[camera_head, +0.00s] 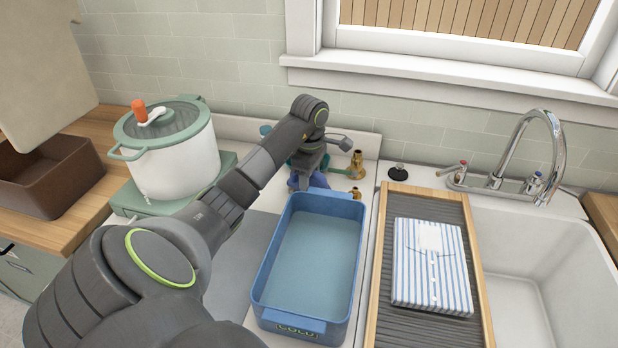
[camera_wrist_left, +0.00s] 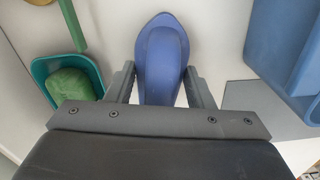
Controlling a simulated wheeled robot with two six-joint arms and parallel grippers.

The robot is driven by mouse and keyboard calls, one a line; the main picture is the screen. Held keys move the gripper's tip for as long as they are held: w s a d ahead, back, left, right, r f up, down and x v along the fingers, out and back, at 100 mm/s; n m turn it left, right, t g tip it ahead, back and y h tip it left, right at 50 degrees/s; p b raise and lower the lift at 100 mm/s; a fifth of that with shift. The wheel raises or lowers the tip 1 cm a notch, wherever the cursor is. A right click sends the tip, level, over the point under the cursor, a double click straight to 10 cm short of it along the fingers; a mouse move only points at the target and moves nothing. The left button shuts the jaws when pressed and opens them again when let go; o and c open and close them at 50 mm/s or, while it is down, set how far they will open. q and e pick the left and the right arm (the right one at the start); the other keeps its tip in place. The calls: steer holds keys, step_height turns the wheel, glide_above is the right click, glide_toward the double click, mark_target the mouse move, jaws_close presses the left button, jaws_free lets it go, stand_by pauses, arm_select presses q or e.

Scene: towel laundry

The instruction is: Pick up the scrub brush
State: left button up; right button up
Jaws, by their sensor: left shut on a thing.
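The scrub brush (camera_wrist_left: 162,52) is a blue, rounded, elongated thing between the two fingers of my left gripper (camera_wrist_left: 160,80) in the left wrist view. The fingers are shut on its sides. Its lower end is hidden behind the gripper body. In the head view, my left gripper (camera_head: 308,165) points down behind the blue tub, and a bit of the blue brush (camera_head: 292,182) shows beneath it. I cannot tell whether the brush touches the counter. My right gripper is not in view.
The blue tub (camera_head: 361,240) stands close in front of the gripper. A teal dish (camera_wrist_left: 42,70) with a green sponge (camera_wrist_left: 70,88) sits beside the brush.

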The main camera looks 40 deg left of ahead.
arm_select(q)
steer(key=shift+r, duration=0.15)
step_height(320, 180, up, 10)
steer(key=p, duration=0.9)
